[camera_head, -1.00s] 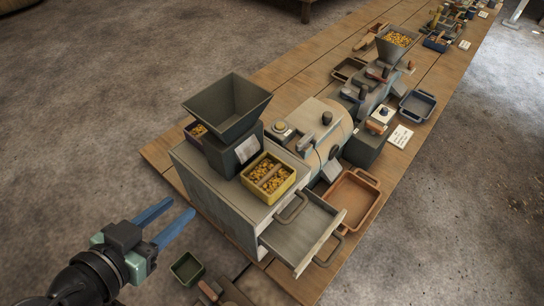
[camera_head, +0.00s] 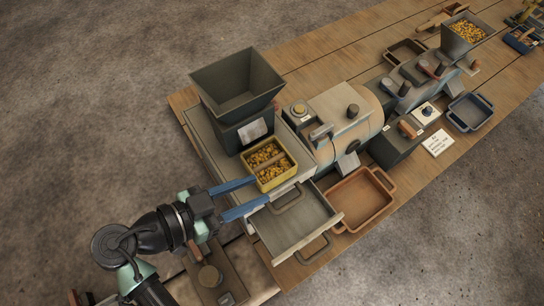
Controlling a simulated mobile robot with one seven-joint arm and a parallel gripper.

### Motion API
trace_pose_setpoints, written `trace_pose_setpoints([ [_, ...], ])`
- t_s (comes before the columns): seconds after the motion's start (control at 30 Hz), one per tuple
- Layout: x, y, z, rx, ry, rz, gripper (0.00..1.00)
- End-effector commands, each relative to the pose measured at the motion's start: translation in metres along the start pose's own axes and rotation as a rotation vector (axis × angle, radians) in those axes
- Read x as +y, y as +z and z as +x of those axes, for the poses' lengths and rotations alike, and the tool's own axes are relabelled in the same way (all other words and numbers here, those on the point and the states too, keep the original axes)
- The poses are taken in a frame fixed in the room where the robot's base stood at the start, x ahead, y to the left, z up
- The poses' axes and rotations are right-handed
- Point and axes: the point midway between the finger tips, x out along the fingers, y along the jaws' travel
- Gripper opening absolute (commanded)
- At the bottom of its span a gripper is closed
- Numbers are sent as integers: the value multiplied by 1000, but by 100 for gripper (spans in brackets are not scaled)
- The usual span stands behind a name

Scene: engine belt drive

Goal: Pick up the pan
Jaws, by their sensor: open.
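Several pans show. A copper-brown pan (camera_head: 343,223) with end handles sits on the bench, right of the grey open tray or drawer (camera_head: 281,237). The grey tray is empty, has a handle at each end and juts from the pale machine housing. A blue-grey pan (camera_head: 488,112) lies farther right, and a dark pan (camera_head: 395,56) lies at the back. I cannot tell which one the task means. My gripper (camera_head: 262,191) is open and empty, its blue fingers pointing right, beside the grey tray and just below a yellow box.
The yellow box (camera_head: 289,176) has two compartments of yellow-brown bits and sits on the housing. A dark hopper (camera_head: 237,85) stands behind it. A rounded machine (camera_head: 352,112) and a white card (camera_head: 437,142) are to the right. Bare floor lies at the lower right.

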Motion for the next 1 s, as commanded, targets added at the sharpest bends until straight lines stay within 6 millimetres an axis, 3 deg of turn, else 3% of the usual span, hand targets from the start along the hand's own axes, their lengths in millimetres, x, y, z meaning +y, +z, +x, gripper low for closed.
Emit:
trace_pose_setpoints([
  [0.1, 0, -2, 19, 0, 4, -2, 41],
  [0.37, -2, -1, 38, -1, 2, -2, 41],
  [0.63, -8, 1, 75, 0, 1, -1, 41],
  [0.97, -8, 4, 83, -1, -1, 1, 41],
  [1.0, -8, 4, 83, -1, -1, 1, 34],
])
